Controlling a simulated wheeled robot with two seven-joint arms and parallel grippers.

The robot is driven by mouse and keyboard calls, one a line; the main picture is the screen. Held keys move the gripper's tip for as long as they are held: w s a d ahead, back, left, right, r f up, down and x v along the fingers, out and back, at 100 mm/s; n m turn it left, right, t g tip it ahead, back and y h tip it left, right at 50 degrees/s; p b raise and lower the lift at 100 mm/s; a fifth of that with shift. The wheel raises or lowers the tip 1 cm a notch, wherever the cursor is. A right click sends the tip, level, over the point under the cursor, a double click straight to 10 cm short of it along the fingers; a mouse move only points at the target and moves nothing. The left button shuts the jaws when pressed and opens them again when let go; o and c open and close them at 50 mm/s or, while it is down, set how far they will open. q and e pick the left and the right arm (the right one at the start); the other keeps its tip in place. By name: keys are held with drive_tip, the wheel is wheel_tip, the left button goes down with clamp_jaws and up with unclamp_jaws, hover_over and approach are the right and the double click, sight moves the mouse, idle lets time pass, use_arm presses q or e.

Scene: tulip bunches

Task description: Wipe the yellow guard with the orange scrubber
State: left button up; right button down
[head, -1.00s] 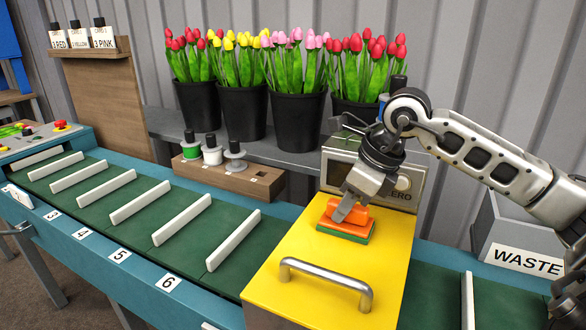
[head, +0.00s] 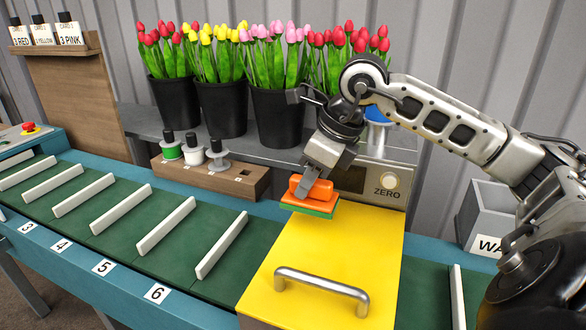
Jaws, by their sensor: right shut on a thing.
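The yellow guard (head: 330,253) is a flat-topped cover with a metal bar handle (head: 322,287) near its front edge. My right gripper (head: 306,186) is shut on the orange scrubber (head: 316,194), which has a green underside. The scrubber is over the far left corner of the guard's top. I cannot tell whether its green pad touches the surface. My left gripper is not in view.
A box marked ZERO (head: 372,184) stands behind the guard. The green conveyor (head: 160,268) with white dividers runs to the left. A wooden spool holder (head: 212,177) and black tulip buckets (head: 276,117) stand behind. A grey waste bin (head: 488,218) is at right.

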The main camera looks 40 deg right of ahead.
drive_tip(key=shift+r+p, duration=1)
drive_tip(key=shift+r, duration=0.85)
drive_tip(key=shift+s, duration=0.1)
